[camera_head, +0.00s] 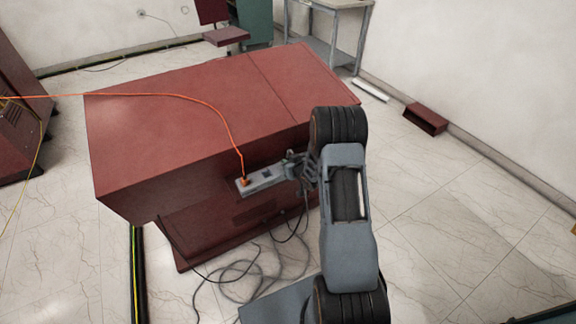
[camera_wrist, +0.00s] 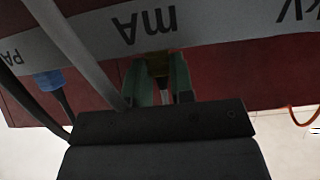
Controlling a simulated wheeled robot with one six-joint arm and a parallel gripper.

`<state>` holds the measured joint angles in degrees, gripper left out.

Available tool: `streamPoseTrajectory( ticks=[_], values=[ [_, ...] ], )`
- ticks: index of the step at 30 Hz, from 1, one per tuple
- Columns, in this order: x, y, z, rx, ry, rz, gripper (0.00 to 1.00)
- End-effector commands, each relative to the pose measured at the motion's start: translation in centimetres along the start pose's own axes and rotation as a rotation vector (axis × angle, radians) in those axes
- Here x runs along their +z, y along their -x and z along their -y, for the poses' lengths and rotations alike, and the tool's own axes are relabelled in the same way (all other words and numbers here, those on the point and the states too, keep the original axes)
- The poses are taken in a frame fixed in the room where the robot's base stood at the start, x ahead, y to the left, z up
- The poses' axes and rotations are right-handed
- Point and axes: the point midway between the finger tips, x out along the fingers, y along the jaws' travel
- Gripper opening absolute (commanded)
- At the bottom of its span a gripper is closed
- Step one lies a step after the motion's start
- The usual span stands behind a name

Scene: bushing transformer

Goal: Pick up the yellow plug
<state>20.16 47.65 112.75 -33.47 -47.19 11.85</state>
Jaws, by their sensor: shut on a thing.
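My gripper (camera_wrist: 160,78) shows in the wrist view with its two greenish fingers close together under the "mA" label. It is shut on the yellow plug (camera_wrist: 161,62), of which only a small, dark yellowish part shows between the fingertips. The plug is at the grey labelled panel (camera_wrist: 205,28); I cannot tell whether it is still seated there. In the head view my gripper (camera_head: 293,164) is at the right end of the grey panel (camera_head: 262,184) on the front of the red cabinet (camera_head: 200,135). The yellow plug cannot be made out there.
A blue plug (camera_wrist: 48,80) with a dark cable is left of my gripper in the wrist view. An orange cable (camera_head: 218,110) runs over the cabinet to an orange plug (camera_head: 243,182) at the panel's left end. Dark cables (camera_head: 245,275) lie looped on the floor.

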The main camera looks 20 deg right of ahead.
Motion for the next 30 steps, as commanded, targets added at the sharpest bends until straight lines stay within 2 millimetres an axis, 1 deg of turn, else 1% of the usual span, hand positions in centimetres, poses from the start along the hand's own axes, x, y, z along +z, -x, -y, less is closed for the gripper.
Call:
streamPoseTrajectory(
  ticks=[1, 4, 5, 14, 17, 22, 23, 26, 30],
  values=[
    [0.0, 0.0, 0.0, 0.0, 0.0, 0.0, 0.11],
    [0.0, 0.0, 0.0, 0.0, 0.0, 0.0, 0.01],
    [0.0, 0.0, 0.0, 0.0, 0.0, 0.0, 0.0],
    [-0.2, 0.1, 0.0, 0.0, 0.0, -0.001, 0.0],
    [-0.7, 0.3, 0.0, 0.0, 0.001, -0.001, 0.0],
    [-2.6, 1.2, 0.0, 0.001, 0.002, -0.004, 0.0],
    [-3.1, 1.5, 0.0, 0.001, 0.002, -0.004, 0.0],
    [-4.0, 3.6, -0.6, 0.003, 0.001, -0.004, 0.0],
    [-5.7, 7.2, -1.2, 0.004, 0.001, -0.004, 0.0]
  ],
)
